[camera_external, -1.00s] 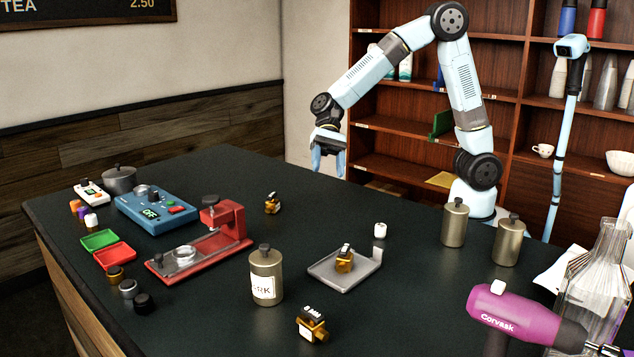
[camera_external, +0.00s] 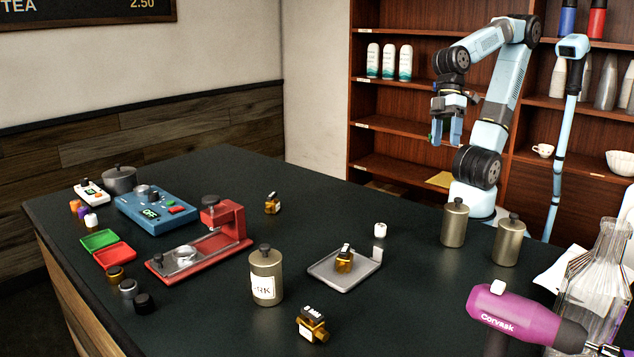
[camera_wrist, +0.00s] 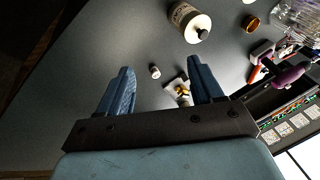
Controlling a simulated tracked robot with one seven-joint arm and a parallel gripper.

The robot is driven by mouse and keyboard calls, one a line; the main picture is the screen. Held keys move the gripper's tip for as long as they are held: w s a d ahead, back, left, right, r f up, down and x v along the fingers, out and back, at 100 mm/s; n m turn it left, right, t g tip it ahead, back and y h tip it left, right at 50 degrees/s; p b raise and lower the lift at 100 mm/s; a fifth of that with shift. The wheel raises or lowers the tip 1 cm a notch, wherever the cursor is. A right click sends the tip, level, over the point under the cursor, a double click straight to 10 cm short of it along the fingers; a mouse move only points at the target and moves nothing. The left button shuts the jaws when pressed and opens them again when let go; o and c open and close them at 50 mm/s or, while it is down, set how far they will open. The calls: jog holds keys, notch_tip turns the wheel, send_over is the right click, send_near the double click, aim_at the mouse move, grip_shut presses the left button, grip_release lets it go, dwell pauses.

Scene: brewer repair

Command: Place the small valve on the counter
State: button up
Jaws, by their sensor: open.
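A small valve (camera_external: 343,260) sits on a grey tray (camera_external: 325,275). A similar small valve (camera_external: 272,203) stands on the counter behind the red press, and a larger one (camera_external: 312,325) is near the front. Which one is meant by the small valve I cannot tell for sure. My gripper (camera_external: 447,138) is open and empty, raised at the back right, well away from the valves. In the wrist view my gripper (camera_wrist: 161,66) shows both blue fingers apart, with the tray's valve (camera_wrist: 183,90) far below.
A labelled canister (camera_external: 266,278), a red press (camera_external: 205,240) and a blue scale (camera_external: 155,208) stand left of the tray. Two canisters (camera_external: 455,223), a purple dryer (camera_external: 510,315) and a glass flask (camera_external: 598,270) are at right.

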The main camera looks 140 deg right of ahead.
jog(key=s+a+n+t+h, duration=0.1)
jog(key=s+n, duration=0.4)
jog(key=s, duration=0.1)
jog(key=shift+s+r+t+h, duration=0.15)
jog(key=shift+r+t+h, duration=0.15)
jog(key=shift+r+h, duration=0.1)
